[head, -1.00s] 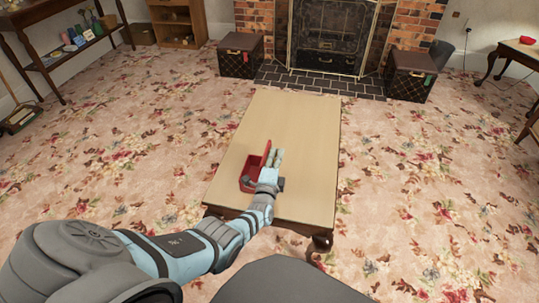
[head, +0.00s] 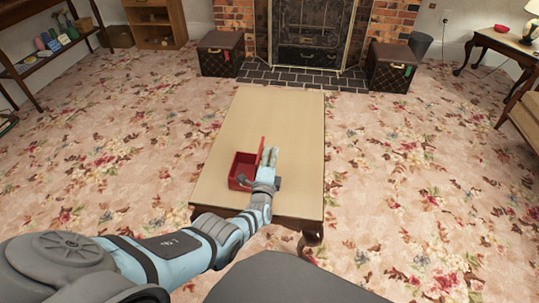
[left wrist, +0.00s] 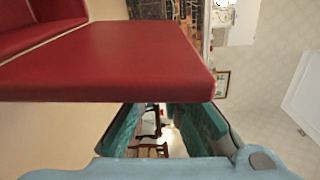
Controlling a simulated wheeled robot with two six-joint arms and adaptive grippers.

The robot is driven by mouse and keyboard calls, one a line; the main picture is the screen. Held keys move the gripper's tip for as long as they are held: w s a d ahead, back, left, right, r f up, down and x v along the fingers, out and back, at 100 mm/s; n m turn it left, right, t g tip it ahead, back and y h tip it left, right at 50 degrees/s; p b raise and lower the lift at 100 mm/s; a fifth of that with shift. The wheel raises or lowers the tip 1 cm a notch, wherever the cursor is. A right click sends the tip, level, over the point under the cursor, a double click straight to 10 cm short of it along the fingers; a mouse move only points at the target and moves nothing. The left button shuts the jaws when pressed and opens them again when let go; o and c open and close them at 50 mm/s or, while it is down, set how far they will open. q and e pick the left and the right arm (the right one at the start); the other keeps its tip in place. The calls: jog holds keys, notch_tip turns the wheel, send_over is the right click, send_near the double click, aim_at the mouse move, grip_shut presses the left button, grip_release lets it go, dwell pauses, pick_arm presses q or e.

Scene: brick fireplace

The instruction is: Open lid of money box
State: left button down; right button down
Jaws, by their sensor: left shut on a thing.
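The red money box (head: 240,167) sits on the long wooden table, and its dark red inside shows. Its lid (head: 262,149) stands up along the box's right side. In the left wrist view the lid (left wrist: 130,68) is a large red slab across the upper left, hiding the fingertips. My left gripper (head: 269,157) is at the lid's right side, its fingers shut on the lid. In the left wrist view the fingers show below the lid with a gap between them. My right gripper is not in view.
The table top (head: 275,110) is bare beyond the box. Two dark chests (head: 221,54) (head: 391,69) flank the fireplace (head: 308,30). A side table (head: 500,42) stands at right, shelves (head: 45,55) at left. Open carpet surrounds the table.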

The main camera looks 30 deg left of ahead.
pick_arm(q)
jog(key=shift+s+f, duration=0.1)
jog(key=shift+f, duration=0.1)
jog(key=c, duration=1.8)
grip_release()
jog(key=shift+c, duration=0.2)
jog(key=shift+o, duration=0.6)
jog(key=v, duration=0.7)
jog(key=shift+s, duration=0.2)
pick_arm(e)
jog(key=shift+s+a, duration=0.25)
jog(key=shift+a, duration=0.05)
pick_arm(q)
jog(key=shift+d, duration=0.1)
